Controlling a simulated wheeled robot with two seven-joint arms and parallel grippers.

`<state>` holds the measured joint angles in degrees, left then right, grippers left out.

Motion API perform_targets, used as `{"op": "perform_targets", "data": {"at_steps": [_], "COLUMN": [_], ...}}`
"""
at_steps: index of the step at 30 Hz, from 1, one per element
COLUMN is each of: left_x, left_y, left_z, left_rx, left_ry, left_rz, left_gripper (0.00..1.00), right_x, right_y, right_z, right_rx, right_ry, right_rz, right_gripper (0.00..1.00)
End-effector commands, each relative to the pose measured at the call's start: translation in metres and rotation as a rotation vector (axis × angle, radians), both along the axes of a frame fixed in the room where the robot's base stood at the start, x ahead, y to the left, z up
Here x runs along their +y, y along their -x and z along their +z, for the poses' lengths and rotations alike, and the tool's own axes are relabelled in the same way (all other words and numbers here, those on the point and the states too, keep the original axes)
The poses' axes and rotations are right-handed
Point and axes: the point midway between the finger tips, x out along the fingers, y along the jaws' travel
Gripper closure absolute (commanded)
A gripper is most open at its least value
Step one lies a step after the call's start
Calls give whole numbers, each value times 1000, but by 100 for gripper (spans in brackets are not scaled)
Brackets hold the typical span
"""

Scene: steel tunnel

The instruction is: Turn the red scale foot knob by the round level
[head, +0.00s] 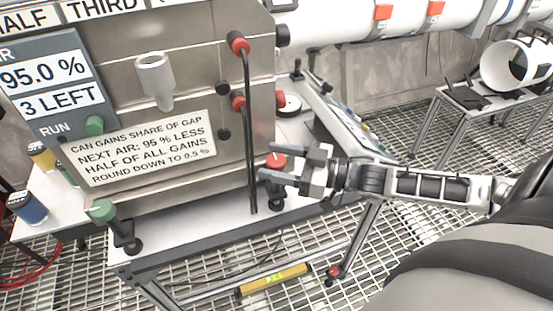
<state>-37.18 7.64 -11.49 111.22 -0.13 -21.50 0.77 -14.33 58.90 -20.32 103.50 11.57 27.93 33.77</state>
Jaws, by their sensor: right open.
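A red knob (275,161) with a pale mark on top sits at the lower right corner of the steel cabinet (205,75), above a black foot (272,196). My right gripper (288,167) reaches in from the right. Its fingers are open and lie at the knob's right side, overlapping its edge in the picture. I cannot tell whether they touch it. A small white round disc (288,104) lies behind the cabinet's right edge; I cannot tell whether it is the round level. My left gripper is not in view.
A green knob (102,210) sits at the cabinet's lower left. Black rods (250,140) with red ends hang close to the gripper's left. The white table (190,232) has bare room in front. A yellow bar level (273,280) lies below, near the grating floor.

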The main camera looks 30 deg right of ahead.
Motion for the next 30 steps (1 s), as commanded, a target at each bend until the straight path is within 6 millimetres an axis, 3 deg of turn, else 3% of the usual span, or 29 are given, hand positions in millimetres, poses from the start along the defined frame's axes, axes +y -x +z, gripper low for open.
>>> {"op": "perform_targets", "data": {"at_steps": [10,14,15,21,25,30], "left_x": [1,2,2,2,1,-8], "left_y": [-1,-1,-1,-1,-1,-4], "left_z": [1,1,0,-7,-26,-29], "left_rx": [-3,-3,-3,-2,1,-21], "left_ry": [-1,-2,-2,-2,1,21], "left_rz": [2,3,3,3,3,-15], "left_gripper": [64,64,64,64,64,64], "right_x": [2,2,2,2,1,1], "right_y": [-2,-2,-2,-3,-4,-4], "right_z": [0,0,0,-2,-6,-5], "right_rx": [1,1,1,-5,-10,-12], "right_ry": [0,1,1,4,9,5], "right_rz": [0,0,0,29,133,277], "right_gripper": [44,81,86,85,85,85]}}
